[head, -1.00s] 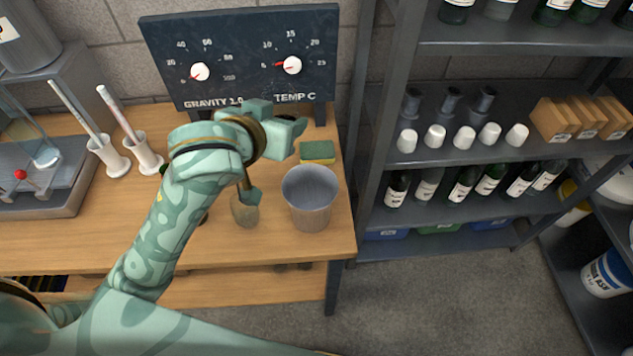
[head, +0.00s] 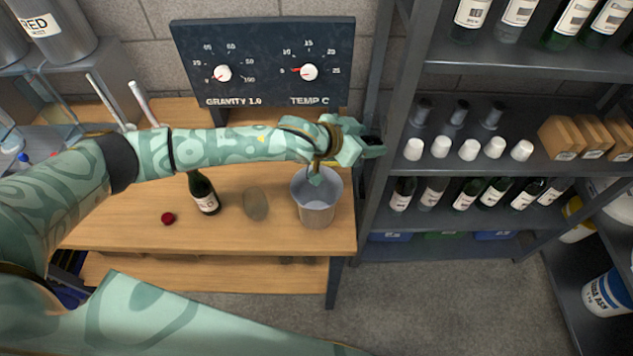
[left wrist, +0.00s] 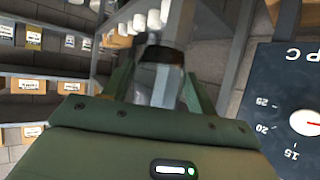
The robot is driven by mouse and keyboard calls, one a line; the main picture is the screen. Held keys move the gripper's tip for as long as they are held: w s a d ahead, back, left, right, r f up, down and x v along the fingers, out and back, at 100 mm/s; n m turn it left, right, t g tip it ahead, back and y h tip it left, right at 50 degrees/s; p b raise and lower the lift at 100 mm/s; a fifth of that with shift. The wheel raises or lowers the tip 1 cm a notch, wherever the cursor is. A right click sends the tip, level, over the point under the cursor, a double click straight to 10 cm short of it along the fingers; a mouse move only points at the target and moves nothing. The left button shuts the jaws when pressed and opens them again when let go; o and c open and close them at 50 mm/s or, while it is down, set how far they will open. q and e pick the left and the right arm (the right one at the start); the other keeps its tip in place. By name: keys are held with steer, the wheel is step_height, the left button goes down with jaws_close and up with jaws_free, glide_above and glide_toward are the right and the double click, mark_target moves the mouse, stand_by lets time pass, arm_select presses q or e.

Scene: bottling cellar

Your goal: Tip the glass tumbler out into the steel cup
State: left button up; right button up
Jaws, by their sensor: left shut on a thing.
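The steel cup (head: 318,207) stands upright on the right end of the wooden bench in the head view. My left gripper (head: 372,148) is above and to the right of the cup's mouth, near the shelf post. It is shut on the glass tumbler, which shows as clear glass with a dark band between the fingers in the left wrist view (left wrist: 160,85). In the head view the tumbler is mostly hidden by the gripper, and I cannot tell its tilt or contents. My wrist covers part of the cup's far rim. My right gripper is not in view.
A dark bottle (head: 203,193) and a small red thing (head: 168,218) are on the bench left of the cup. A flat greyish oval (head: 256,203) lies between bottle and cup. A gauge board (head: 262,62) stands behind; a shelf rack (head: 500,165) is to the right.

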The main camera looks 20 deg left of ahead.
arm_select(q)
steer(key=a+f+m+g+h+b, duration=0.1)
steer(key=a+f+m+b, duration=0.1)
steer(key=a+f, duration=0.3)
steer(key=a+f+m+g+h+b, duration=0.1)
steer(key=a+f, duration=0.5)
steer(key=a, duration=0.7)
steer(key=shift+s+a+f+m+g+h+b, duration=0.3)
steer(key=shift+s+a+m+g+b, duration=0.15)
steer(key=shift+g+b, duration=0.2)
steer(key=shift+w+d+r, duration=0.1)
